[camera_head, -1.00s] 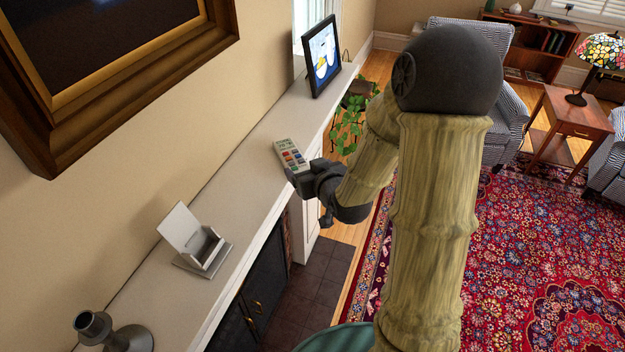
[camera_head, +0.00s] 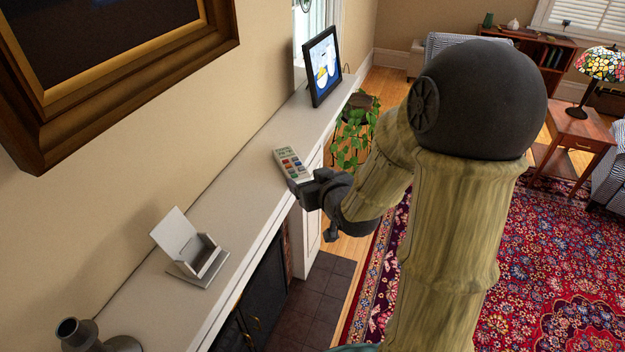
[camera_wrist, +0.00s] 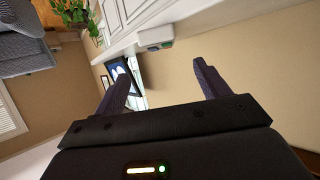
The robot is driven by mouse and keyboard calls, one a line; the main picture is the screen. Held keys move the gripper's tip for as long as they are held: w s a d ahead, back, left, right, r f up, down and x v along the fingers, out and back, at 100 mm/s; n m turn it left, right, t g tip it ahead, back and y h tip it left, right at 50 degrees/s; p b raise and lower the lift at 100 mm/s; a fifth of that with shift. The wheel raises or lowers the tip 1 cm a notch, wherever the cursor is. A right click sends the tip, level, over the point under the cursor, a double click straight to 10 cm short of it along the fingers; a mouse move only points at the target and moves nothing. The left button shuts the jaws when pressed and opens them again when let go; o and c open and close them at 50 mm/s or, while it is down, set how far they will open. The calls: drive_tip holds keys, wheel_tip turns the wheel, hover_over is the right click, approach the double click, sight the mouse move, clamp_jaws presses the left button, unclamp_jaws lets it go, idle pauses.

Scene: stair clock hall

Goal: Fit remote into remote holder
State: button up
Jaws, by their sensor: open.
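The remote (camera_head: 290,163) is pale grey with coloured buttons. It lies on the white mantel shelf near its front edge, and it also shows in the wrist view (camera_wrist: 156,35), beyond my fingertips. My gripper (camera_head: 302,189) is at the near end of the remote, at the shelf's front edge. In the wrist view its two fingers (camera_wrist: 162,80) are wide apart with nothing held between them. Whether a finger touches the remote I cannot tell. The remote holder (camera_head: 194,250) is a light grey open box with a tall back plate, standing empty on the shelf nearer to me.
A framed picture (camera_head: 322,66) stands farther along the shelf (camera_head: 240,190). A dark grey vase-like object (camera_head: 92,338) stands at the near end. A large wooden frame (camera_head: 130,85) hangs on the wall above. A leafy plant (camera_head: 352,135) is beyond the shelf.

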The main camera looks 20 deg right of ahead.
drive_tip(key=shift+f, duration=0.1)
drive_tip(key=s+f+m+g+h, duration=0.1)
drive_tip(key=s+f+g, duration=0.2)
drive_tip(key=s+g, duration=0.2)
drive_tip(key=s+f+g+h, duration=0.1)
drive_tip(key=s+f+g, duration=0.2)
drive_tip(key=s, duration=0.9)
drive_tip(key=g, duration=0.2)
drive_tip(key=shift+a+m+g, duration=0.15)
drive_tip(key=shift+m+g, duration=0.15)
drive_tip(key=shift+m, duration=0.1)
